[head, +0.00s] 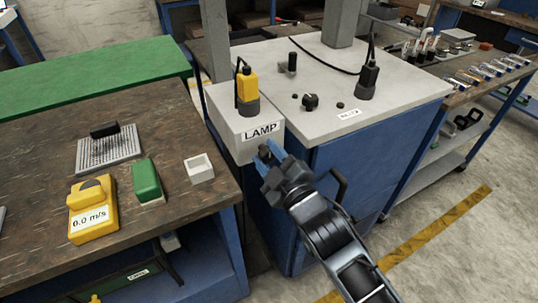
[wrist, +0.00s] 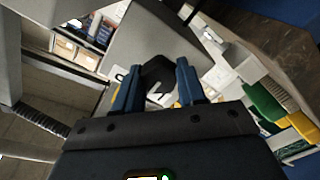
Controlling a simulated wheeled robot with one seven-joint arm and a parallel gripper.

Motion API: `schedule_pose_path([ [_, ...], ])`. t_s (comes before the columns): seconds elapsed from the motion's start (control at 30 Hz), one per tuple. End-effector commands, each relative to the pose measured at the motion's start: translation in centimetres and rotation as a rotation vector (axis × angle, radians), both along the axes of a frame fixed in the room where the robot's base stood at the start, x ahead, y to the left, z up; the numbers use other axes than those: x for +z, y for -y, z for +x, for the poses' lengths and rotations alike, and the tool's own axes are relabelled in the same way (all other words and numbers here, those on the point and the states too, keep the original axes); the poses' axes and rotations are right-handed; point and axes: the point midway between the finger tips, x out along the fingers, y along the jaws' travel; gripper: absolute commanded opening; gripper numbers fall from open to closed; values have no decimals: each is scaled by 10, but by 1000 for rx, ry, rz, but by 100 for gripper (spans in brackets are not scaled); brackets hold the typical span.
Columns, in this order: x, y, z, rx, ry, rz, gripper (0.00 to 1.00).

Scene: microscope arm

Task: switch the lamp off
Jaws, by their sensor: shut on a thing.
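The grey lamp box (head: 225,105) carries a white LAMP label (head: 262,131) on its front. A yellow and black plug-like part (head: 247,88) stands on its top. My gripper (head: 268,153) is at the front face of the box, just below the label. In the wrist view, the blue fingers of my gripper (wrist: 158,85) are on either side of a black knob (wrist: 156,70) on the box, and they are shut on it. In the head view the knob is hidden by my gripper. Whether the lamp is lit cannot be told.
A grey-topped blue cabinet (head: 410,95) with a black plug (head: 369,80) and small knobs stands right of the box. Floor is open at right.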

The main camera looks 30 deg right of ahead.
Motion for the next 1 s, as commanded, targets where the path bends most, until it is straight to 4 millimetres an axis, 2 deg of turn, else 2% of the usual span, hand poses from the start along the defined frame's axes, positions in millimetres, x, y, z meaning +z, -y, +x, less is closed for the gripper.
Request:
schedule_pose_path([
  [0.03,5,-2,1,4,11,1,10],
  [0.27,6,-3,1,5,12,2,10],
  [0.3,6,-3,1,5,12,2,43],
  [0.53,3,-2,1,4,6,2,64],
  [0.8,1,-1,-2,1,3,1,64],
  [1.0,-2,-1,-25,1,1,1,64],
])
